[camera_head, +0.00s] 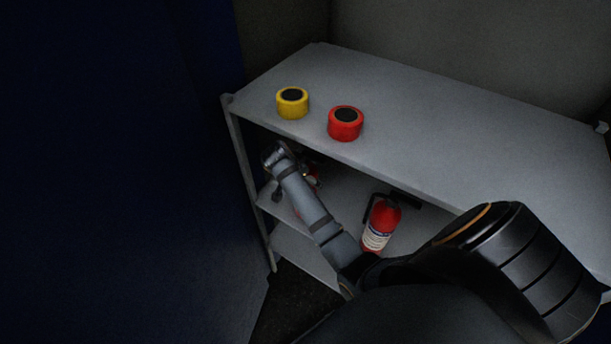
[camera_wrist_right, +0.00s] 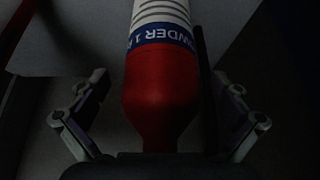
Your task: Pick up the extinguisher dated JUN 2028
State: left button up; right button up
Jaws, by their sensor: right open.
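A red fire extinguisher with a white label and blue band (camera_head: 378,228) stands on the shelf below the top board. A second extinguisher (camera_head: 313,181) is farther left on that shelf, mostly hidden behind my right arm. In the wrist view, a red extinguisher body (camera_wrist_right: 160,95) fills the middle, with "POWDER" partly readable on its blue band. My right gripper (camera_wrist_right: 163,118) is open, one finger on each side of this body with gaps showing. No date is readable in either view. My left gripper is not in view.
A yellow roll (camera_head: 292,104) and a red roll (camera_head: 345,124) sit on the shelf unit's grey top (camera_head: 440,115). A shelf post (camera_head: 246,180) stands left of my right arm. A dark blue wall (camera_head: 120,170) fills the left.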

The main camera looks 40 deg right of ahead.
jog(key=shift+c, duration=1.2)
jog(key=c, duration=1.4)
jog(key=shift+w+r, duration=0.2)
jog(key=shift+c, duration=1.2)
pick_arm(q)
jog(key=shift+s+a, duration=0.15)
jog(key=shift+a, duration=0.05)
pick_arm(e)
jog(key=shift+d, duration=0.1)
jog(key=shift+w, duration=0.15)
